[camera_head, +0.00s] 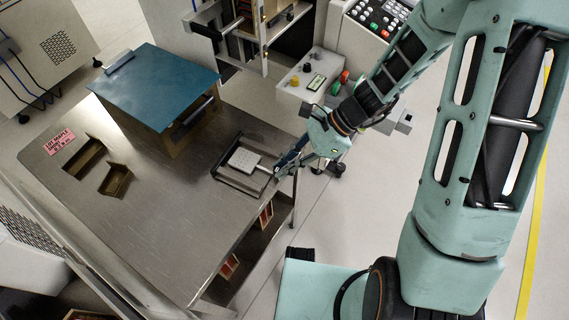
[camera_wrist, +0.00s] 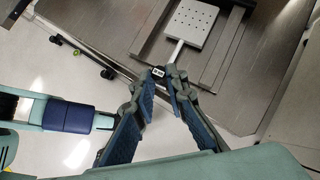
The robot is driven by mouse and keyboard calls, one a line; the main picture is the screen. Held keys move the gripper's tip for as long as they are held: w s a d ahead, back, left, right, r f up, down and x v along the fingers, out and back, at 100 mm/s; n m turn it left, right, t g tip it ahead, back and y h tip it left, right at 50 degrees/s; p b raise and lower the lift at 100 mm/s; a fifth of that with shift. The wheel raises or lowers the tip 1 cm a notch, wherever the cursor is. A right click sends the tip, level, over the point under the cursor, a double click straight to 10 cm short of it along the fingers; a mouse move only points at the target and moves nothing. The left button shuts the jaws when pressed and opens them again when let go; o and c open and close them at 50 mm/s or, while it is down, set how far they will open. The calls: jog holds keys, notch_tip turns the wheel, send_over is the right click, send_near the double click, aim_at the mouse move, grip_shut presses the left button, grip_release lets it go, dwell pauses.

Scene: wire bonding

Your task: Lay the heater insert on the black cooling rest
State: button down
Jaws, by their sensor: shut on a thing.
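The heater insert (camera_head: 244,160) is a pale square plate with small holes and a thin handle. It also shows in the wrist view (camera_wrist: 190,22), its handle pointing back to my gripper. My gripper (camera_head: 279,171) is shut on the dark end of that handle, with the fingertips (camera_wrist: 160,74) around it. The black cooling rest (camera_head: 236,184) is a low dark frame near the table's right edge; its rails show in the wrist view (camera_wrist: 222,62). The plate is over the frame, between its rails. I cannot tell whether it touches the rest.
The steel table (camera_head: 150,235) is mostly clear at its front. A machine with a control panel (camera_head: 382,17) stands at the back right.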

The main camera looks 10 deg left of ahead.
jog(key=shift+f, duration=0.3)
jog(key=c, duration=1.8)
grip_release()
jog(key=shift+c, duration=0.2)
